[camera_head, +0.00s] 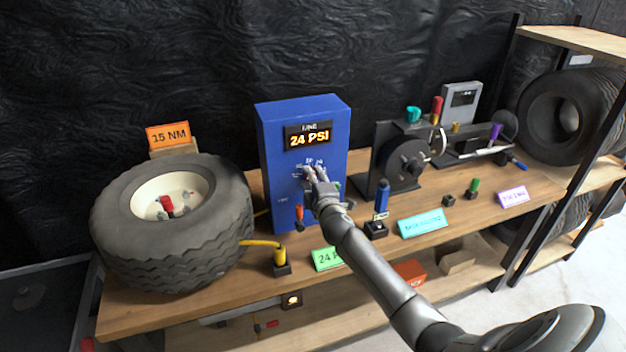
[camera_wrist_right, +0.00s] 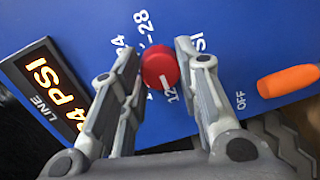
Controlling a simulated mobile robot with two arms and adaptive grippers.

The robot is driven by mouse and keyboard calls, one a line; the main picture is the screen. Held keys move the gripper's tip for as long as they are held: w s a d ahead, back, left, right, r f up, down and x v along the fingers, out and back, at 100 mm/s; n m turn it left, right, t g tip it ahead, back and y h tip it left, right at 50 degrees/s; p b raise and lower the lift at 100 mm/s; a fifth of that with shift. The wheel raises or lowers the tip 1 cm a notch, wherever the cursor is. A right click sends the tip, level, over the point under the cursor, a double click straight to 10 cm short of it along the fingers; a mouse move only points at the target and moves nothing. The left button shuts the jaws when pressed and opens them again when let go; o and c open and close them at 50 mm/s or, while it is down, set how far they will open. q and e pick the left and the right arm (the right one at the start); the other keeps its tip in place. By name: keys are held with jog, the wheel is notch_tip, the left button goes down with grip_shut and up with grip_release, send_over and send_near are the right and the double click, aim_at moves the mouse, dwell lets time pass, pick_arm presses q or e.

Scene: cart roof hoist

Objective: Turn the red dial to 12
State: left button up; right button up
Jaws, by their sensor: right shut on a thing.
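The red dial (camera_wrist_right: 159,67) sits on the face of a blue box (camera_head: 298,105). A pale mark shows on the dial's lower side in the wrist view, near the printed 12; 24 and 28 are printed around it, partly hidden by a finger. My right gripper (camera_wrist_right: 161,68) has its two fingers on either side of the dial and is shut on it. In the head view the right gripper (camera_head: 313,178) covers the dial. The display (camera_head: 308,136) on the box reads LINE 24 PSI. My left gripper is not in view.
An orange lever (camera_wrist_right: 289,82) with OFF printed beside it is close to the right finger in the wrist view. A large tyre (camera_head: 175,250) lies left of the box. A black machine (camera_head: 400,160), a blue-handled item (camera_head: 382,195) and label signs stand to the right on the wooden bench.

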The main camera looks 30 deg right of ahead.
jog(key=o, duration=1)
jog(key=shift+o, duration=0.2)
jog(key=v, duration=1.2)
jog(key=shift+f, duration=0.1)
